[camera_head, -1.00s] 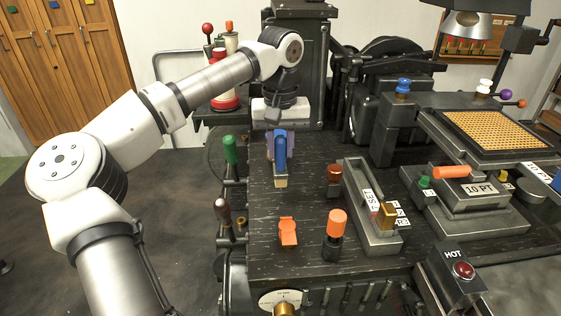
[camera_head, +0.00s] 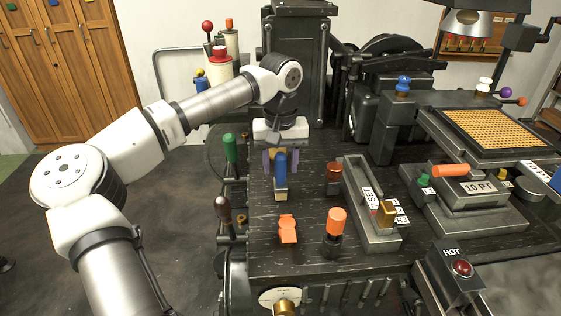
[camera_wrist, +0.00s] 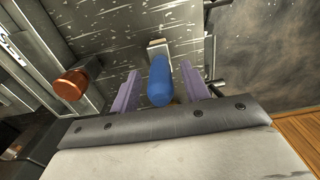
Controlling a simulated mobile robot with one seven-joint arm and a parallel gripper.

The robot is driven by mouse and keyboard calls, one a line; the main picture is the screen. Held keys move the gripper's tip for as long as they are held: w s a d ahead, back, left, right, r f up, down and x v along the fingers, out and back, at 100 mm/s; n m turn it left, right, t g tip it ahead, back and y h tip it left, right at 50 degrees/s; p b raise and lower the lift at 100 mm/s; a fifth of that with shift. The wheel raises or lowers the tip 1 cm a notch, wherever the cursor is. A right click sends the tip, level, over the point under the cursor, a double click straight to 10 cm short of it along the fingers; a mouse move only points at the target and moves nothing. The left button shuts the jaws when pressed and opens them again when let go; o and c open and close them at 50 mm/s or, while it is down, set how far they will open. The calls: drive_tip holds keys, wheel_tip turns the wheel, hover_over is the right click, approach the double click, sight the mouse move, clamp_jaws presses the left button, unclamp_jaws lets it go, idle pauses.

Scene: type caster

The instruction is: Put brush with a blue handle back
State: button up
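My gripper (camera_head: 280,168) is around the handle from behind and above. In the wrist view the purple fingers of my gripper (camera_wrist: 160,92) stand on either side of the handle, with a visible gap on both sides. The fingers look open. I cannot tell whether the brush rests fully on the bench.
A brown knob (camera_head: 334,178) stands close right of the brush. An orange-capped bottle (camera_head: 336,225) and an orange clip-like piece (camera_head: 287,229) are in front. A metal type holder (camera_head: 365,205) lies further right. A green-handled lever (camera_head: 229,148) is to the left.

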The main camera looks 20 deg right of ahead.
drive_tip(key=shift+r, duration=0.1)
wheel_tip(320, 180, up, 12)
drive_tip(key=shift+b, duration=0.45)
drive_tip(key=shift+d+r, duration=0.1)
